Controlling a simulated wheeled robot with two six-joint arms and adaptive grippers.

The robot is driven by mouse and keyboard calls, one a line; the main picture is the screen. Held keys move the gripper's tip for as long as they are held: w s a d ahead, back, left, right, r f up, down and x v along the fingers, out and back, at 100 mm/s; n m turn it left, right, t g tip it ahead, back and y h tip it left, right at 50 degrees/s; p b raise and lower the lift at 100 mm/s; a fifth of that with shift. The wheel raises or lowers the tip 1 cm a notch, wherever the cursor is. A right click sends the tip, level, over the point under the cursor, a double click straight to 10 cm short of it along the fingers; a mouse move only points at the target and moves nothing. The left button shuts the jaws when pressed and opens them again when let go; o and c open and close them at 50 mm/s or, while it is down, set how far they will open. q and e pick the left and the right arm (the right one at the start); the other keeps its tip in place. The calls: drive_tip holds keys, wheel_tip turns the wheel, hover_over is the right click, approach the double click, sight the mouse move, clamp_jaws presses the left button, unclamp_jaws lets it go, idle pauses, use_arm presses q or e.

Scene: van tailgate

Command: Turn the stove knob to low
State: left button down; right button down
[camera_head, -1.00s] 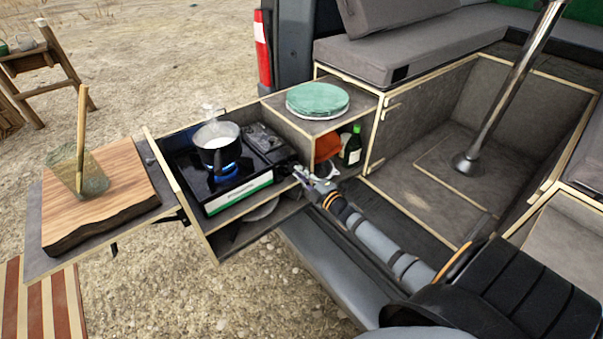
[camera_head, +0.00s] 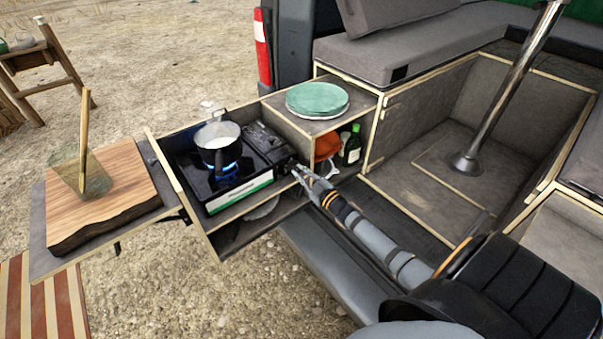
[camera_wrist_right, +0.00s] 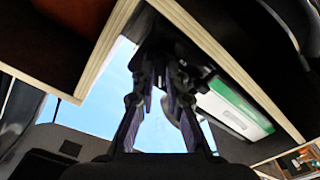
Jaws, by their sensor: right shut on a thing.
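The black camping stove (camera_head: 206,192) with a green and white front panel sits in the pulled-out drawer. A small dark pot (camera_head: 218,154) with white contents stands on its burner, above a blue flame (camera_head: 229,172). My right gripper (camera_head: 294,167) reaches the right end of the stove's front, where the knob is hidden behind its fingers. In the right wrist view, the fingers (camera_wrist_right: 164,72) are closed on a dark part beside the stove's green and white panel (camera_wrist_right: 236,106); the knob itself is hard to make out. My left gripper is out of view.
Green plates (camera_head: 317,99) are stacked on the box right of the stove. A dark bottle (camera_head: 353,146) and an orange item (camera_head: 326,147) stand in the compartment below. A cutting board (camera_head: 100,195) with a glass lies left. Drawer walls surround the stove closely.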

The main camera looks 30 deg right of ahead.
drive_tip(key=shift+f, duration=0.1)
idle(0.3)
drive_tip(key=c, duration=1.4)
unclamp_jaws()
drive_tip(key=s, duration=0.8)
drive_tip(key=s+d, duration=0.1)
drive_tip(key=s, duration=0.3)
